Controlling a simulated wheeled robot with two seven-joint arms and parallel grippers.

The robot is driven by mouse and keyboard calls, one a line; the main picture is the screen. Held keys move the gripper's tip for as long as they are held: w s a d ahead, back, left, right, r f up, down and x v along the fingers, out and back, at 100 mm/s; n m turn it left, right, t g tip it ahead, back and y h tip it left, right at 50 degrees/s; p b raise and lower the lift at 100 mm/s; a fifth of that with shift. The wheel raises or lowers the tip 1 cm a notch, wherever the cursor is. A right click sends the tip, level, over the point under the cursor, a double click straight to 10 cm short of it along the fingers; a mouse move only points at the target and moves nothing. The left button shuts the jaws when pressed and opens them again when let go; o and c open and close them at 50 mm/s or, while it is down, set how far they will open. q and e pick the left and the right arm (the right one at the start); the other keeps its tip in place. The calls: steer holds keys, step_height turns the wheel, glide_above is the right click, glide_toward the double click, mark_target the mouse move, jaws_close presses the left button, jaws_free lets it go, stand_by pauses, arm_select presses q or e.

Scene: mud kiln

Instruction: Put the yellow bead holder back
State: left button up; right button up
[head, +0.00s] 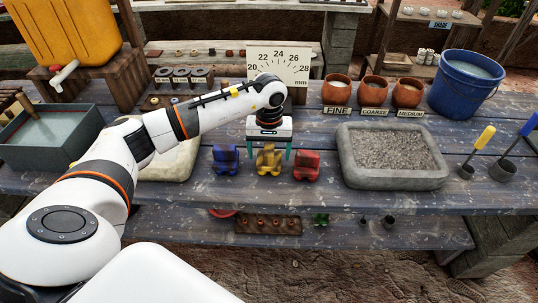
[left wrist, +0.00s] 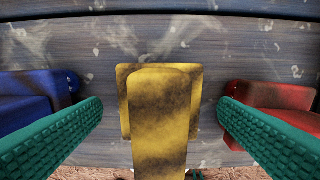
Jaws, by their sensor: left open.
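The yellow bead holder (head: 268,160) stands on the blue-grey wooden table, between a blue holder (head: 225,159) and a red holder (head: 306,164). My left gripper (head: 269,152) is above it, pointing down, with its green fingers spread to either side. In the left wrist view the yellow holder (left wrist: 160,115) lies between the two open fingers (left wrist: 160,125), with a gap on both sides. The blue holder (left wrist: 35,98) is beside the left finger and the red holder (left wrist: 270,108) beside the right finger. My right gripper is not in view.
A stone tray of grey grit (head: 391,155) stands to the right, with clay pots (head: 372,90) and a blue bucket (head: 466,84) behind. A scale board (head: 279,70) stands behind the gripper. A lower shelf (head: 350,232) holds a brown rack (head: 268,225).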

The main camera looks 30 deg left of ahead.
arm_select(q)
step_height(320, 180, up, 10)
steer(key=shift+r+b, duration=0.15)
steer(key=shift+b, duration=0.45)
